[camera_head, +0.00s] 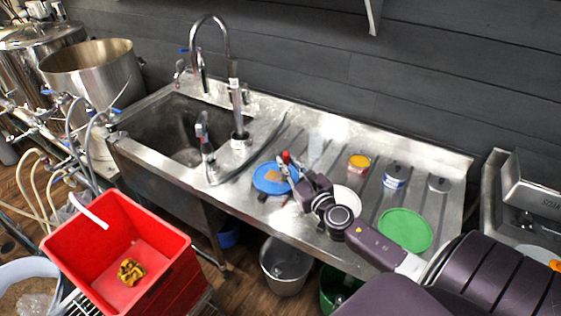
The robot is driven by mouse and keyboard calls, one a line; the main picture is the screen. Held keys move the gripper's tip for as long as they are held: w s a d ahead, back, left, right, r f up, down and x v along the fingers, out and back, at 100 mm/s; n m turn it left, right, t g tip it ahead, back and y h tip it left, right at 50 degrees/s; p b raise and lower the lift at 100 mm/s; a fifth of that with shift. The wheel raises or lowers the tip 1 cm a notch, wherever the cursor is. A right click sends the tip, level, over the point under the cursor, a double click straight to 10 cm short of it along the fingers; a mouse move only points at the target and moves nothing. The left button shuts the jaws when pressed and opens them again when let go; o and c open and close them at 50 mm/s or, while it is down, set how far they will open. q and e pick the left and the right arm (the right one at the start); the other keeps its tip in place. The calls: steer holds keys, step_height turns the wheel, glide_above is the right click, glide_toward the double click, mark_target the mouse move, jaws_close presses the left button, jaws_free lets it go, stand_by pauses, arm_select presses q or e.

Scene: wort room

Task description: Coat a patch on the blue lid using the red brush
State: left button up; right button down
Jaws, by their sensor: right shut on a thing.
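The blue lid (266,184) lies flat on the steel drainboard, right of the sink. A small orange-brown patch (272,175) shows on its top. My right gripper (297,178) reaches in from the lower right to the lid's right edge. It is shut on the red brush (286,157), whose red end sticks up above the fingers. The brush's lower end is small and partly hidden, so I cannot tell whether it touches the lid. My left gripper is not in view.
A white lid (347,200) and a green lid (405,229) lie to the right. Cans, including an orange-topped one (358,166), stand behind. The sink (170,139) and faucet (212,32) are left. A red crate (78,243) stands in front, lower left.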

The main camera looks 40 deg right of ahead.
steer(key=w+a+p, duration=0.1)
steer(key=w+a, duration=0.2)
steer(key=w, duration=0.3)
steer(key=shift+w+a, duration=0.2)
steer(key=shift+w, duration=0.1)
stand_by(0.5)
steer(key=shift+r+p, duration=0.1)
steer(key=shift+p, duration=0.2)
step_height(320, 180, up, 6)
steer(key=p, duration=0.5)
steer(key=shift+p, duration=0.35)
step_height(320, 180, up, 3)
steer(key=p, duration=0.3)
steer(key=shift+f, duration=0.2)
